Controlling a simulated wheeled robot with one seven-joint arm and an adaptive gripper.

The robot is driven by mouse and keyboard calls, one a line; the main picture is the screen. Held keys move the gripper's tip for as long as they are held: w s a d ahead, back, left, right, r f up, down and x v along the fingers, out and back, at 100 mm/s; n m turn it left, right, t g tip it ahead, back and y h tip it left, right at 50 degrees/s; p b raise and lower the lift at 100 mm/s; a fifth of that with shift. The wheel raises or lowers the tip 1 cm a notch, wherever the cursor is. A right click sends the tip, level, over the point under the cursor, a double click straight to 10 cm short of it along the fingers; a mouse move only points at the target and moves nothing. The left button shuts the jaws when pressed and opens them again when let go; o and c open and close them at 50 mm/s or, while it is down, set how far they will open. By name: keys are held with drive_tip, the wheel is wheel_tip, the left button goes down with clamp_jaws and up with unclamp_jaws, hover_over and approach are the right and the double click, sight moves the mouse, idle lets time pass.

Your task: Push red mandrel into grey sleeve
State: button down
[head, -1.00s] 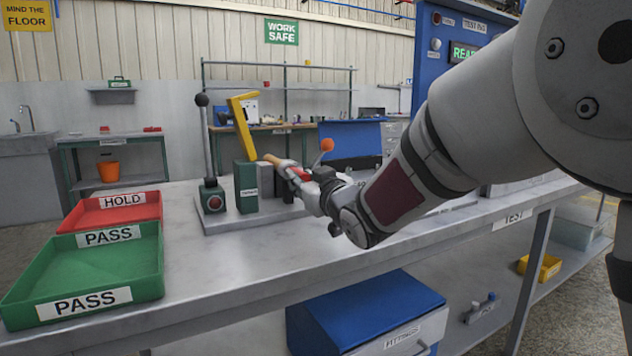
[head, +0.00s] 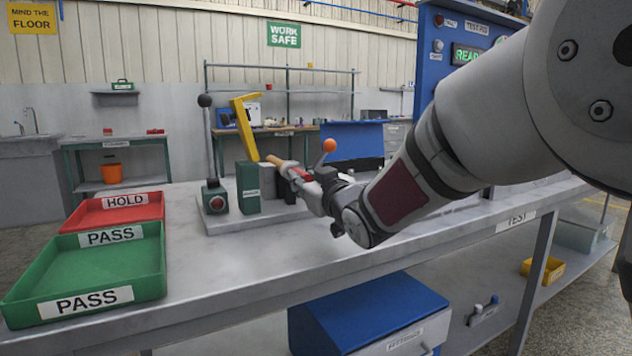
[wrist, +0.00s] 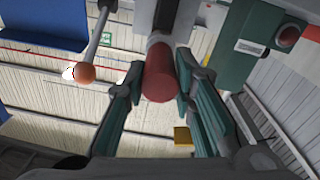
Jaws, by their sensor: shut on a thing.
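The red mandrel (wrist: 159,82) is a short round bar lying between the two fingers of my gripper (wrist: 160,110) in the wrist view. Its near round face points at the camera. My gripper is shut on it. A light grey round part, seemingly the grey sleeve (wrist: 157,41), lies just beyond the mandrel's far end and roughly in line with it. I cannot tell how far the mandrel sits inside. In the head view, my gripper (head: 306,186) is at the fixture's right side, with a bit of red (head: 302,172) showing; the arm hides much of it.
The fixture has a green block (head: 247,188), a yellow bent arm (head: 245,127) and a black-knobbed lever (head: 208,140). An orange-ball lever (head: 329,146) stands close to my gripper. The green PASS tray (head: 130,268) and red HOLD tray (head: 148,207) are at left. The front bench is clear.

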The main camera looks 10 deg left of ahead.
drive_tip(key=shift+x, duration=0.8)
idle(1.0)
drive_tip(key=c, duration=1.2)
unclamp_jaws()
drive_tip(key=shift+a, duration=0.15)
drive_tip(key=shift+c, duration=0.2)
drive_tip(key=v, duration=1.2)
